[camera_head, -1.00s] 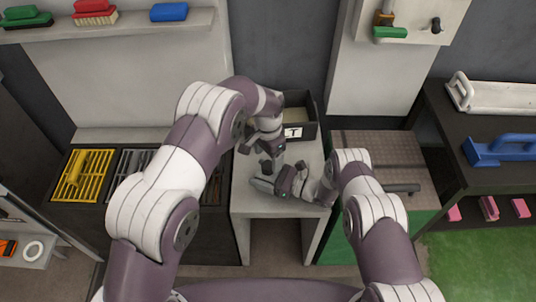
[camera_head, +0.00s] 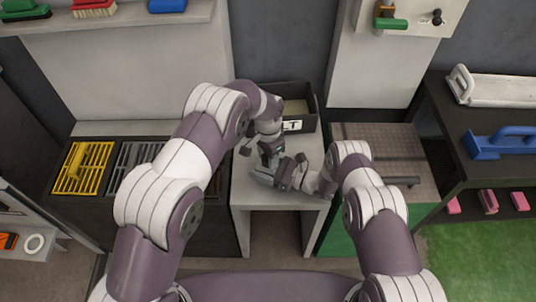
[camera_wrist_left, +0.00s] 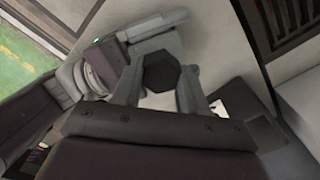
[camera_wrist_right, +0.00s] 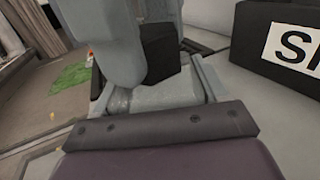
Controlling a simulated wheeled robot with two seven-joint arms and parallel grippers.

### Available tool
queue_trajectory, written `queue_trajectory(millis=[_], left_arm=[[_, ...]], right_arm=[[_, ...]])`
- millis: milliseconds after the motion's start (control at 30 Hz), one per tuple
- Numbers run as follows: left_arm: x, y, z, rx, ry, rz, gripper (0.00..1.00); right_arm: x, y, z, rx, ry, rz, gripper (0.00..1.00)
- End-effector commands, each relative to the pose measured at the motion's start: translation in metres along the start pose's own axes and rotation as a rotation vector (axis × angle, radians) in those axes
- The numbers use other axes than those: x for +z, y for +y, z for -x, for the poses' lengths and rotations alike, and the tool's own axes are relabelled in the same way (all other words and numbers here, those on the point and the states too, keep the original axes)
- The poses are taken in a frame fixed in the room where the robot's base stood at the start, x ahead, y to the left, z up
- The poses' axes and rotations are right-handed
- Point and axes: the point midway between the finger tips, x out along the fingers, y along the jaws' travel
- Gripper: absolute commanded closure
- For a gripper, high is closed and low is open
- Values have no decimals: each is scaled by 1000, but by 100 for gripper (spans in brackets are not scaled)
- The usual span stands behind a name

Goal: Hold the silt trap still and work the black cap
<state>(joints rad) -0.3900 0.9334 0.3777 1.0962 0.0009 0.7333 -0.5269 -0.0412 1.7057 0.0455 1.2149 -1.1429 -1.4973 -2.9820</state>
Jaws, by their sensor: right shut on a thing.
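The silt trap (camera_wrist_right: 150,97) is a light grey body low between the fingers of my right gripper (camera_wrist_right: 155,88), which is shut on it. Its black cap (camera_wrist_left: 160,72) looks six-sided from above in the left wrist view. In the right wrist view the cap (camera_wrist_right: 160,52) stands upright on the trap. My left gripper (camera_wrist_left: 162,88) is open, with one finger on each side of the cap and a small gap showing. In the head view my left gripper (camera_head: 262,155) and right gripper (camera_head: 272,176) meet over the pale stand, hiding most of the trap.
A dark bin (camera_head: 308,122) with a partly hidden label stands behind on the pale stand (camera_head: 250,196). Left are yellow (camera_head: 70,181) and grey grates. Right is a metal-topped green cabinet (camera_head: 395,147), then a dark rack with a blue handled tool (camera_head: 503,147).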

Motion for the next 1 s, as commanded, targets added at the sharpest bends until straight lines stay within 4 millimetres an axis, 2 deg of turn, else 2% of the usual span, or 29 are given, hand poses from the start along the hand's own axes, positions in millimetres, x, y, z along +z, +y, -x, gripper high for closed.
queue_trajectory(millis=[33, 67, 133, 300, 400, 667, 900, 1000], left_arm=[[0, 0, 0, 0, 0, 0, 90], [0, 0, 0, 0, 0, -1, 95], [0, 0, 0, 0, 0, -49, 95], [0, 0, 0, 0, 0, -406, 95], [0, 0, 0, 0, 0, -516, 95], [0, 0, 0, 0, 0, -542, 95], [0, 0, 0, 1, 1, -988, 95], [0, 0, 1, 1, 1, -1052, 95]], right_arm=[[0, 0, 0, 0, -1, 1, 82], [0, 0, 0, 0, -1, 1, 82], [0, 0, 0, 0, -1, 1, 82], [0, 0, 0, 0, -1, 1, 82], [0, 0, 0, 0, -1, 1, 82], [0, 0, 0, 0, -1, 1, 82], [0, 0, 0, 0, 0, 1, 82], [0, 0, 0, 0, 0, 1, 82]])
